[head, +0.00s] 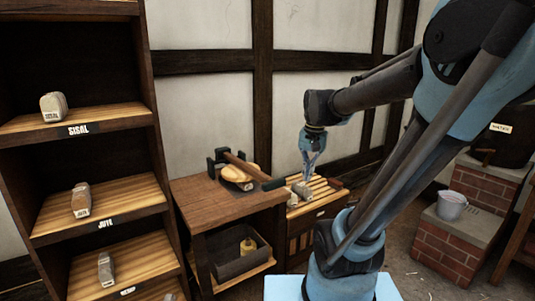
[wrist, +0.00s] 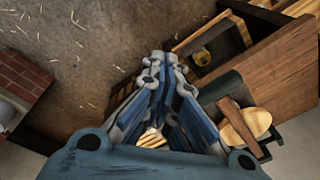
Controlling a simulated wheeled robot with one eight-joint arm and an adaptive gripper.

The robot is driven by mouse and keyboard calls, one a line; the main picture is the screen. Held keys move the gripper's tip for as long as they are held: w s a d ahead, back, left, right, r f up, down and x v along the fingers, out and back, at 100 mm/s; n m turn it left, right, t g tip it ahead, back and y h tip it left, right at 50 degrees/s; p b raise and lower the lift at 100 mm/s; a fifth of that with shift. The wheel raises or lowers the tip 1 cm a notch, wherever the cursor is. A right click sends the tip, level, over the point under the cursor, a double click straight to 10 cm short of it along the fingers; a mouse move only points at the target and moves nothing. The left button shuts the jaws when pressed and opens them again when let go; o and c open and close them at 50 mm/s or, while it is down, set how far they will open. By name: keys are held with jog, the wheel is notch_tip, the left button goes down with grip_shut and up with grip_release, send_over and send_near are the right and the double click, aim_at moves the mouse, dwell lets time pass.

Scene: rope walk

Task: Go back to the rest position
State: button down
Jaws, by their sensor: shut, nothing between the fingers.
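My gripper (head: 309,174) hangs fingers-down above the slatted top of a low wooden cabinet in the head view. Its fingers are shut with nothing seen between them. In the wrist view my gripper (wrist: 160,62) fills the middle, with its fingers together. A small grey block (head: 302,190) lies on the slatted top (head: 322,190) just below the fingertips. Whether the fingertips touch it, I cannot tell. My arm reaches from the lower right up and over to the left.
A wooden bench (head: 228,207) with a clamp and a pale round piece (head: 236,173) stands left of my gripper. A shelf (head: 85,125) labelled SISAL and JUTE holds blocks at left. A bucket (head: 452,205) sits on brickwork (head: 445,246) at right. Open floor shows in the wrist view (wrist: 90,70).

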jog(key=s+d+f+n+t, duration=0.1)
jog(key=s+d+f+n, duration=0.2)
jog(key=s+f, duration=0.7)
jog(key=s+d, duration=0.2)
jog(key=shift+s+f+n+h, duration=0.3)
jog(key=shift+s+n, duration=0.05)
jog(key=shift+n, duration=0.05)
jog(key=shift+w+f, duration=0.2)
jog(key=shift+w, duration=0.25)
